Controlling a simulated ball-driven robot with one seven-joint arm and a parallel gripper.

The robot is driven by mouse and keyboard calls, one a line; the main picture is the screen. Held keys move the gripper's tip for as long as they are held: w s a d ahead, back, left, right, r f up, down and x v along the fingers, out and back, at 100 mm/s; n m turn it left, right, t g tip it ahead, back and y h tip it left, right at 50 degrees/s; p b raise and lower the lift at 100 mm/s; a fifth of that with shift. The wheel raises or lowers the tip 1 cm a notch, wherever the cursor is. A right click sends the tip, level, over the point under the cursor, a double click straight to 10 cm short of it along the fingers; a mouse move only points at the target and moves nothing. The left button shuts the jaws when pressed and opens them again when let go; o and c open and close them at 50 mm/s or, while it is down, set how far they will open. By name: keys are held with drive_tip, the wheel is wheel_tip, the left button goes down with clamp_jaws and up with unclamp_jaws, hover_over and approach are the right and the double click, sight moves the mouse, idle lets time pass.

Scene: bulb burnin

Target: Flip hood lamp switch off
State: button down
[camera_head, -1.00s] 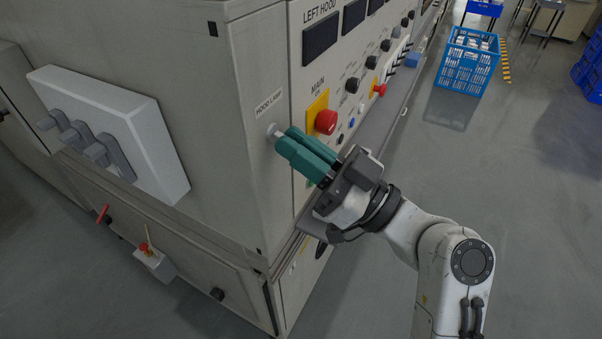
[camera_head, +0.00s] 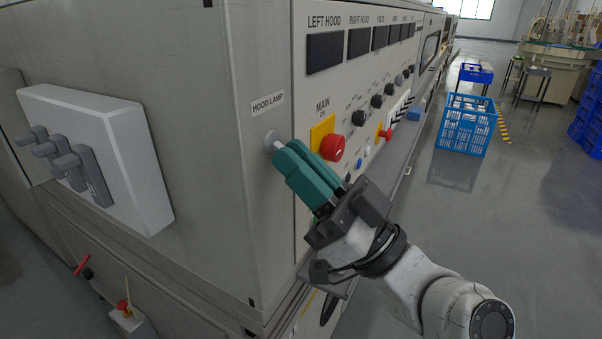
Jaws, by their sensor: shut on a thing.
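The hood lamp switch (camera_head: 271,139) is a small light-grey toggle on a round base, just below the HOOD LAMP label (camera_head: 268,103), near the corner of the beige cabinet. My gripper (camera_head: 280,150) has teal fingers, shut on the switch's lever at their tips. The fingers hide most of the lever, so its position is hard to read.
A red MAIN knob (camera_head: 333,147) on a yellow plate sits close right of my fingers. Rows of dark knobs and displays (camera_head: 325,51) continue along the panel. A grey box with levers (camera_head: 100,150) juts out at left. A blue crate (camera_head: 465,125) stands on the open floor at right.

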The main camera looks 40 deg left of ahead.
drive_tip(key=c, duration=1.2)
unclamp_jaws()
drive_tip(key=v, duration=1.1)
drive_tip(key=shift+f, duration=0.1)
drive_tip(key=shift+a, duration=0.1)
